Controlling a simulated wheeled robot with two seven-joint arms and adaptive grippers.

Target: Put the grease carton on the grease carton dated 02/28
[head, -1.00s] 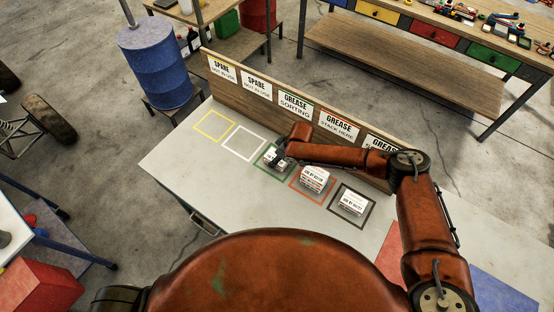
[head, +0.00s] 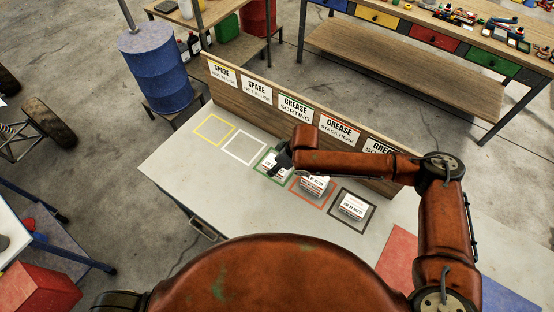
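A small white grease carton (head: 269,171) sits in the green-outlined square, partly hidden by my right gripper (head: 281,164). The gripper reaches over the carton's right side; I cannot tell whether its fingers touch it or are open. A second white carton or cartons (head: 314,187) stand in the orange-red square, with the top partly behind my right arm. A third white carton (head: 353,206) stands in the black square. The printed dates are too small to read. My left gripper is not in view.
The grey table (head: 190,165) has an empty yellow square (head: 198,131) and an empty white square (head: 226,150) at the left. A wooden sign board (head: 325,112) runs along the back edge. Red (head: 398,252) and blue mats lie at the right.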

